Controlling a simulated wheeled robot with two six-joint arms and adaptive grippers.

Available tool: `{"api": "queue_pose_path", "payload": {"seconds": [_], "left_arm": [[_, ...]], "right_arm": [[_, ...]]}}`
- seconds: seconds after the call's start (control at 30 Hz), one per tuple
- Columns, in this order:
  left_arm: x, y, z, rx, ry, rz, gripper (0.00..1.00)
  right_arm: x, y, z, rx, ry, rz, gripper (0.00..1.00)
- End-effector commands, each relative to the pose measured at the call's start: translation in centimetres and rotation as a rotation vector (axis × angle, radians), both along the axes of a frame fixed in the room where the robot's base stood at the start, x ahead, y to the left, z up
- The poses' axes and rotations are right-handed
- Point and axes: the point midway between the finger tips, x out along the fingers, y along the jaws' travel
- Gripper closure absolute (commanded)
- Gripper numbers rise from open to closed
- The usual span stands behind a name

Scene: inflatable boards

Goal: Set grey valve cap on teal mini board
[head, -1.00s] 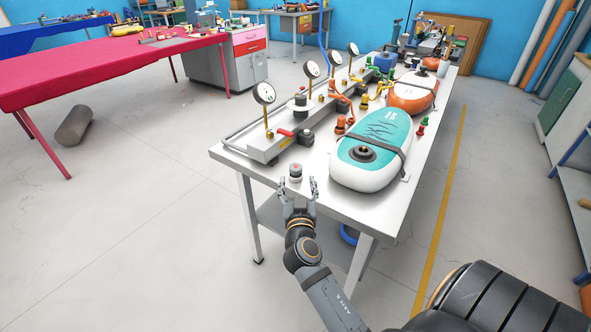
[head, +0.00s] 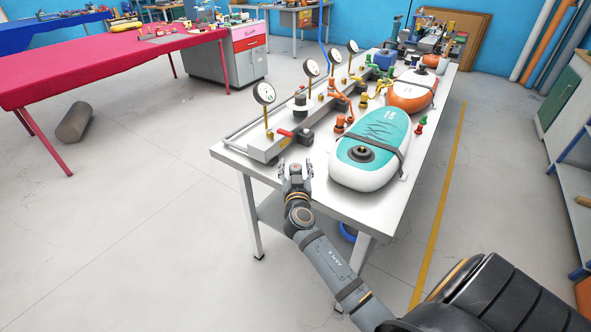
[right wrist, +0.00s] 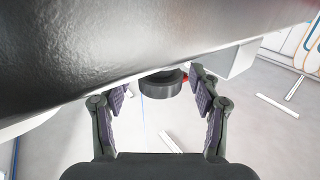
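The teal mini board (head: 371,152) lies on the near end of the metal bench, white-sided with a dark strap across it and a dark round valve (head: 360,154) on its near end. The small grey valve cap (head: 295,168), with a reddish spot on top, stands at the bench's near left corner, left of the board. My right gripper (head: 295,172) reaches in with its fingers on either side of the cap. In the right wrist view the dark cap (right wrist: 162,84) shows between and beyond the spread fingers (right wrist: 158,98), with gaps on both sides. My left gripper is out of view.
A rail with several gauges (head: 264,93) and a red-handled valve (head: 286,133) runs along the bench's left side, just behind the cap. Orange and yellow fittings (head: 340,124) stand beside the board. An orange board (head: 408,94) lies farther back.

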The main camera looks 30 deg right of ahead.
Motion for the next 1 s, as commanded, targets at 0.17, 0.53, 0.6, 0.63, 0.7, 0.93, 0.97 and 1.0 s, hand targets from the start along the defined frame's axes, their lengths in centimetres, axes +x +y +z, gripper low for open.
{"api": "queue_pose_path", "payload": {"seconds": [0.17, 0.53, 0.6, 0.63, 0.7, 0.93, 0.97, 1.0], "left_arm": [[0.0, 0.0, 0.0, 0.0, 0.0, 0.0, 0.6], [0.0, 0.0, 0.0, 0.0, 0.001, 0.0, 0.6], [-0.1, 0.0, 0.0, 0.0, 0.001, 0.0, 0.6], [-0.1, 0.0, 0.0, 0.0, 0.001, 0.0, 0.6], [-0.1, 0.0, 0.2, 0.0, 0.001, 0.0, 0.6], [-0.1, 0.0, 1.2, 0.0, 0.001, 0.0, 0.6], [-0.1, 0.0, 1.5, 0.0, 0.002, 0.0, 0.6], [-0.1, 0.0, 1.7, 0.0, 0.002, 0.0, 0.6]], "right_arm": [[0.0, 0.0, 0.0, 0.0, 0.0, 0.0, 0.64], [0.0, 0.0, 0.0, 0.0, 0.0, 0.0, 0.93], [0.0, 0.0, 0.1, 0.0, 0.0, 0.0, 0.93], [0.0, 0.0, 0.1, 0.0, 0.0, 0.0, 0.93], [0.0, 0.0, 0.5, 0.0, -0.001, 0.0, 0.93], [0.0, 0.0, 4.8, -0.001, -0.006, 0.001, 0.93], [0.0, 0.0, 5.8, -0.001, -0.008, 0.0, 0.93], [0.0, 0.0, 7.3, 0.0, -0.009, 0.002, 0.93]]}}
